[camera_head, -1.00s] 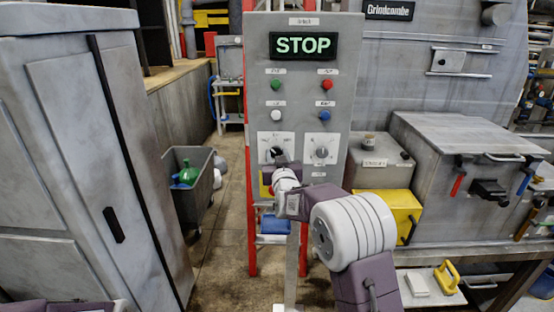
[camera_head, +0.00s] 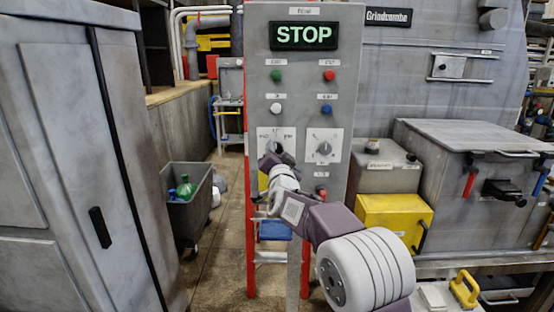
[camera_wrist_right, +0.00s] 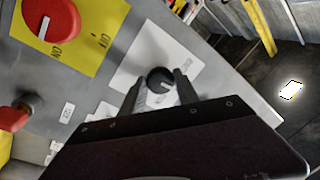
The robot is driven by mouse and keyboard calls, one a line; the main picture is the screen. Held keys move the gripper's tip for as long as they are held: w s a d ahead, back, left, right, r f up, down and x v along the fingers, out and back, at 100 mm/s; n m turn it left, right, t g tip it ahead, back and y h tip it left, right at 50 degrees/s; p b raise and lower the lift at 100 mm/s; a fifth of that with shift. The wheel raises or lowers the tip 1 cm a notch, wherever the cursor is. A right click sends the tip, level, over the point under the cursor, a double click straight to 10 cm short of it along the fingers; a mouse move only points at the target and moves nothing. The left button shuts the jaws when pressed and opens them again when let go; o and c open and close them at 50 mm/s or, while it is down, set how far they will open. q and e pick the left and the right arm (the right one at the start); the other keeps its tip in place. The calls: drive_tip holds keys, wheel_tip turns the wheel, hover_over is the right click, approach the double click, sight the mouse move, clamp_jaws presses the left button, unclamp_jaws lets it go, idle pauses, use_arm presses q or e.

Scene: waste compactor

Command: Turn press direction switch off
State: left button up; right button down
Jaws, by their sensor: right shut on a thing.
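The grey control panel (camera_head: 300,85) stands ahead, with a lit STOP display at its top. Two rotary switches on white plates sit low on it. My right gripper (camera_head: 271,160) is at the left one, a dark knob (camera_head: 275,147), and partly covers it. In the right wrist view the black knob (camera_wrist_right: 160,80) sits between the two fingers of my right gripper (camera_wrist_right: 159,88), which is shut on it. A pale mark shows on the knob face. The right rotary switch (camera_head: 324,148) is untouched. Plate labels are too small to read. My left gripper is out of view.
Green, red, white and blue buttons sit above the switches. A red switch (camera_wrist_right: 50,18) on a yellow plate is near the gripper. A yellow box (camera_head: 393,222) is right of the panel.

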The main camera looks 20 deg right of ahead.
drive_tip(key=shift+m, duration=0.4)
drive_tip(key=c, duration=0.9)
unclamp_jaws()
drive_tip(key=b+v, duration=0.2)
drive_tip(key=v, duration=0.7)
drive_tip(key=shift+b, duration=0.4)
drive_tip(key=shift+f, duration=0.1)
